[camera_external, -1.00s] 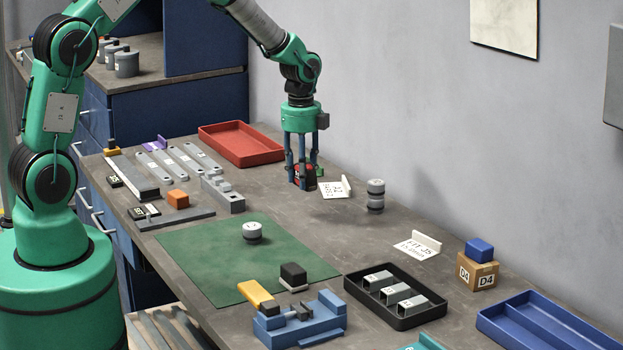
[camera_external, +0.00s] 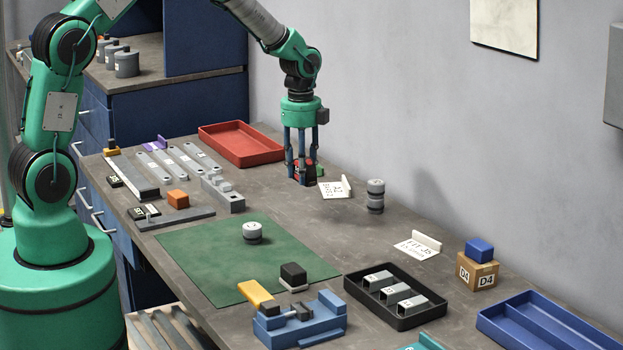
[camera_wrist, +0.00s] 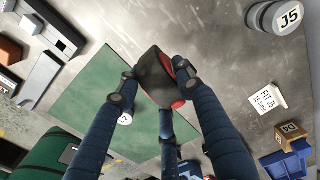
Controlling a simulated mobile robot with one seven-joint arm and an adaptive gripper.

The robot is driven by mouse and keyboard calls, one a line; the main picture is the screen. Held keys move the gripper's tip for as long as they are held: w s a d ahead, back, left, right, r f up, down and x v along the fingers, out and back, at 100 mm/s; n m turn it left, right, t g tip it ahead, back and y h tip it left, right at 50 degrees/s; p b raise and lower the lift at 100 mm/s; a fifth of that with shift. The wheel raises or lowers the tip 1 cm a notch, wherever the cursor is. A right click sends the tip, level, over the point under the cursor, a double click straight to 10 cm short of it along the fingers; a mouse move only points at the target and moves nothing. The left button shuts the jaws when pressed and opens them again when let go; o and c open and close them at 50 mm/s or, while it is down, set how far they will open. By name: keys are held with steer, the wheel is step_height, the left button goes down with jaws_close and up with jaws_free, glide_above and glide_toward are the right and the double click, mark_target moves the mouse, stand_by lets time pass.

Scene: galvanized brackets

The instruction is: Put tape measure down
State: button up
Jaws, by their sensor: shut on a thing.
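My gripper (camera_external: 303,176) is shut on the tape measure (camera_external: 304,172), a small red and black block, over the far part of the bench. In the wrist view the tape measure (camera_wrist: 155,78) sits between my fingers, its dark face toward the camera and red along its right edge. It seems to be just above the bench top; the fingers hide part of it, and I cannot tell the exact gap.
A white label card (camera_external: 335,189) stands close to the right of my gripper, with a stacked grey cylinder (camera_external: 375,196) beyond it. A red tray (camera_external: 241,157) lies behind to the left. The green mat (camera_external: 205,260) is in front, with a grey cylinder (camera_external: 252,233) on it.

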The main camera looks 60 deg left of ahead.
steer(key=s+d+f, duration=0.1)
steer(key=s+d, duration=0.3)
steer(key=s, duration=1)
steer(key=s+d+f+p, duration=0.1)
steer(key=s+d, duration=0.4)
steer(key=s, duration=1)
steer(key=s+d+f, duration=0.2)
steer(key=s+d, duration=0.3)
steer(key=s, duration=0.9)
steer(key=shift+s+d+f+p, duration=0.15)
steer(key=shift+s+d+p, duration=0.1)
steer(key=shift+s+p, duration=0.15)
steer(key=b, duration=0.2)
glide_above(230, 269)
steer(key=shift+w+a+f, duration=0.1)
steer(key=shift+f, duration=0.65)
steer(key=shift+f, duration=0.1)
steer(key=shift+f+b, duration=0.55)
steer(key=shift+f, duration=1.1)
steer(key=shift+f, duration=0.15)
